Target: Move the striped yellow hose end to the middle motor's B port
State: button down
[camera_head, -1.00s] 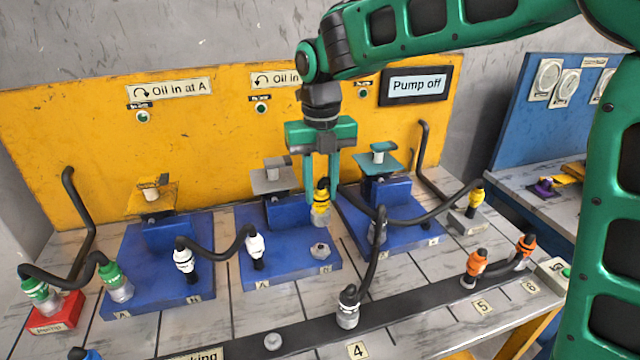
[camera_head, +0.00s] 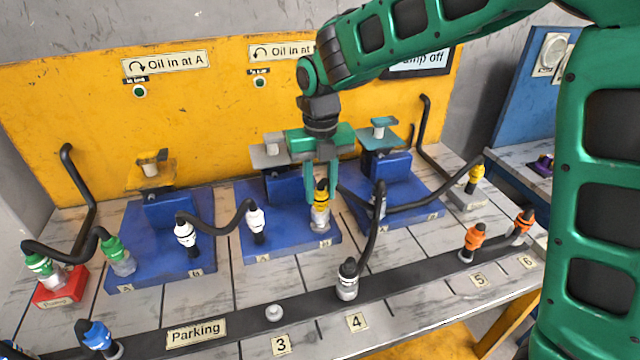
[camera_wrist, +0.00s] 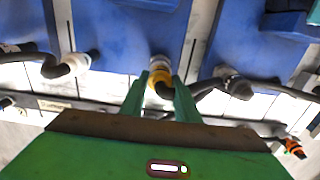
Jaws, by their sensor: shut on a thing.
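My gripper (camera_head: 321,184) is shut on the yellow hose end (camera_head: 321,192), which has black stripes and a metallic collar. The hose end is upright over the right front of the middle motor's blue base (camera_head: 282,250), at the port by the B label (camera_head: 324,243). Its lower end hides the port, so I cannot tell whether it is fully seated. In the wrist view the yellow hose end (camera_wrist: 160,84) sits between the green fingers, against the blue base. A white-banded hose end (camera_head: 256,222) stands on the middle motor's A port.
The left motor base (camera_head: 150,265) and right motor base (camera_head: 420,205) flank the middle one. Black hoses arch between them. A grey-collared hose end (camera_head: 347,280) and orange ones (camera_head: 474,240) stand on the dark parking strip (camera_head: 410,271). Another yellow hose end (camera_head: 475,178) stands at the right.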

jog(key=shift+f, duration=0.1)
dwell(0.6)
jog(key=shift+f, duration=0.75)
jog(key=c, duration=1.3)
grip_release()
jog(key=shift+f, duration=0.15)
jog(key=shift+o, duration=0.2)
jog(key=shift+r, duration=3.05)
